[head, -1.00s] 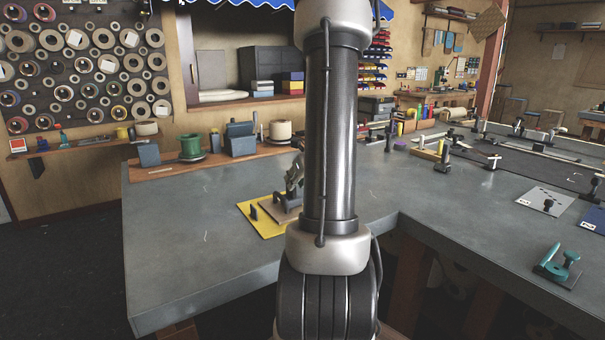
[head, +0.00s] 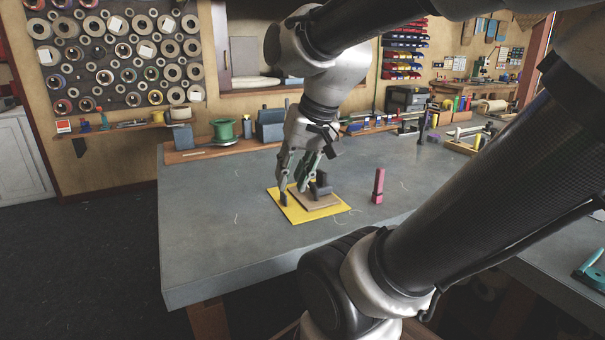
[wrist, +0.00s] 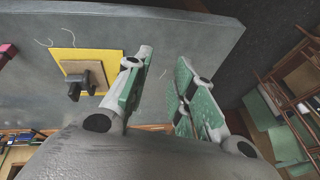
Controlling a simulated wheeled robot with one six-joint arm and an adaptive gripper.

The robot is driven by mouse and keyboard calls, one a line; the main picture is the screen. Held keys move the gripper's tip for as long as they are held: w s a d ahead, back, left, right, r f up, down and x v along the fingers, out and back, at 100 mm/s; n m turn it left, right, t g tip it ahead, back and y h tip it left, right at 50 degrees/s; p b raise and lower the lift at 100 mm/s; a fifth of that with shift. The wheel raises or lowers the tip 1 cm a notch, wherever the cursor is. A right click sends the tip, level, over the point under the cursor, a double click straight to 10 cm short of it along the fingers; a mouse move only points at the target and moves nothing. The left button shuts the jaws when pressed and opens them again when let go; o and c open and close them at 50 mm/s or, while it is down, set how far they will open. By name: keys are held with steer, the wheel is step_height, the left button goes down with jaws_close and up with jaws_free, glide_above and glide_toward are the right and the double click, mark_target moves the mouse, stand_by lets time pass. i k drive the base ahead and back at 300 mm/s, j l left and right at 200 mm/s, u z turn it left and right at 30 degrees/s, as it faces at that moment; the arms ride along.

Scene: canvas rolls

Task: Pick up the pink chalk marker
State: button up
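The pink chalk marker (head: 378,186) stands upright on the grey workbench, right of the yellow mat. In the wrist view, a pink thing (wrist: 7,52), probably the marker, shows cut off at the left edge. My gripper (head: 292,187) is over the left part of the yellow mat, to the left of the marker and apart from it. In the wrist view my gripper's two green-padded fingers (wrist: 160,85) stand wide apart with nothing between them.
A green spool (head: 223,129) stands at the bench's back. The grey bench (head: 225,240) is clear at front left.

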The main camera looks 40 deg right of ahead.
mark_target(377, 197)
steer(key=z, duration=1.45)
